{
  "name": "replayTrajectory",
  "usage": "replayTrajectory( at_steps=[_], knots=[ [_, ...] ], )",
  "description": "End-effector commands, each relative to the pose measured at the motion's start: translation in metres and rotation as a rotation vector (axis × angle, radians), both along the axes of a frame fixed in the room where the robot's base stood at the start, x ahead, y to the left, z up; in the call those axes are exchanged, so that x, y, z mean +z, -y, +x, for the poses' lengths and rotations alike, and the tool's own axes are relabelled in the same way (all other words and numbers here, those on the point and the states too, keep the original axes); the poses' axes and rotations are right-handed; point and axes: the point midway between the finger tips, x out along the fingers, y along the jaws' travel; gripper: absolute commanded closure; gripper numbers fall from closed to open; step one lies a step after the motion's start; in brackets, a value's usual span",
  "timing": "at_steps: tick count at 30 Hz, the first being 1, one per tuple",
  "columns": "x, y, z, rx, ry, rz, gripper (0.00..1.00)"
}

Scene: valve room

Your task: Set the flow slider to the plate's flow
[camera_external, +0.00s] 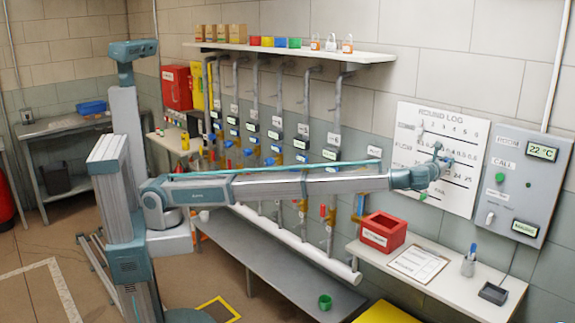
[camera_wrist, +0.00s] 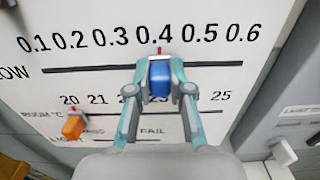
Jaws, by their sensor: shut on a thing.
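The round log board (camera_external: 450,185) hangs on the wall at the right and carries the flow scale (camera_wrist: 100,68), numbered 0.1 to 0.6 in the wrist view. The blue flow slider (camera_wrist: 160,82) sits on that scale's line. My gripper (camera_wrist: 160,92) is shut on it, one finger on each side. The slider's red pointer (camera_wrist: 159,50) stands under the right part of the 0.4, left of 0.5. In the external view my gripper (camera_external: 436,160) is at the board and the slider is too small to make out. The plate's flow cannot be read in either view.
An orange slider (camera_wrist: 74,126) sits below left on the room °C scale, near 20. A grey panel (camera_external: 520,190) with a 22 °C display is right of the board. Below stand a red box (camera_external: 383,233), a clipboard (camera_external: 418,264) and a pen cup (camera_external: 468,266) on a shelf.

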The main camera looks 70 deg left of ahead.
Motion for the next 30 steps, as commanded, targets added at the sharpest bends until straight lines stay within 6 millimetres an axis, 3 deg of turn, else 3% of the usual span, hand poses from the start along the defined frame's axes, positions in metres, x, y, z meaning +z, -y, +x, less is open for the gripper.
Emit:
replayTrajectory(
  at_steps=[9, 10, 14, 25, 30],
  knots=[
    [-0.002, 0.0, 0.0, 0.0, -0.002, 0.0, 1.0],
    [-0.002, 0.0, 0.0, 0.0, -0.002, 0.0, 0.75],
    [-0.002, 0.0, 0.0, 0.0, -0.002, 0.0, 0.54],
    [-0.002, 0.001, -0.003, 0.0, -0.002, 0.0, 0.54],
    [-0.002, 0.008, -0.02, -0.002, -0.001, 0.0, 0.54]
  ],
)
